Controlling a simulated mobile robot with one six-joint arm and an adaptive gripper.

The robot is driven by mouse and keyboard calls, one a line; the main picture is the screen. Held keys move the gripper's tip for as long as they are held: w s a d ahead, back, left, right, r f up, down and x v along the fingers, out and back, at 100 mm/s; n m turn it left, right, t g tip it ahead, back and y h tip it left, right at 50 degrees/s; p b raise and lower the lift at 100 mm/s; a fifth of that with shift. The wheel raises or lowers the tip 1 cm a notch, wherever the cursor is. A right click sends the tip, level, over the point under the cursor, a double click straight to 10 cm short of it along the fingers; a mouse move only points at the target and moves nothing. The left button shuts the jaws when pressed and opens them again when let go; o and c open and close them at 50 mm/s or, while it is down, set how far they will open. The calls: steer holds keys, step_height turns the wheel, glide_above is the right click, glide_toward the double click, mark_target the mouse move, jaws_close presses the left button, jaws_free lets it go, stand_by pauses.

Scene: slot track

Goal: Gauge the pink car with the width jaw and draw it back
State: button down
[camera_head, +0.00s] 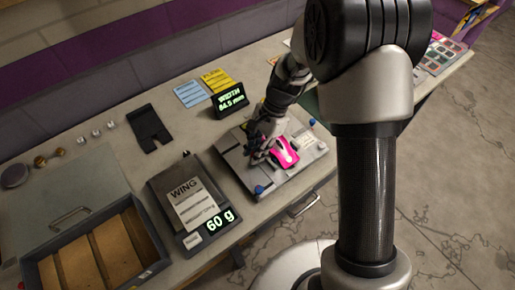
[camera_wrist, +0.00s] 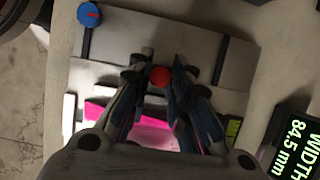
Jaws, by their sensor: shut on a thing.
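The pink car (camera_head: 286,151) sits on the grey gauge plate (camera_head: 235,151) in the head view, with a white part on top. In the wrist view the pink car (camera_wrist: 110,115) is partly hidden behind my fingers. My gripper (camera_head: 261,151) is low over the plate, just left of the car. In the wrist view my gripper (camera_wrist: 160,80) is shut on a red knob (camera_wrist: 160,76), which shows between the fingertips. How the knob joins the width jaw is hidden by the fingers. The width display (camera_head: 230,100) reads 84.5 mm.
A blue knob (camera_wrist: 89,14) stands at a plate corner. A scale (camera_head: 161,198) reading 60 g stands left of the plate, near an open drawer (camera_head: 150,238). A black slotted block (camera_head: 149,128) and blue and yellow cards (camera_head: 189,94) lie behind.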

steer(key=shift+s+a+p, duration=0.35)
steer(key=shift+s+a, duration=0.4)
steer(key=shift+a, duration=0.3)
steer(key=c, duration=1.5)
jaws_free()
steer(key=shift+o, duration=0.2)
steer(key=v, duration=1.2)
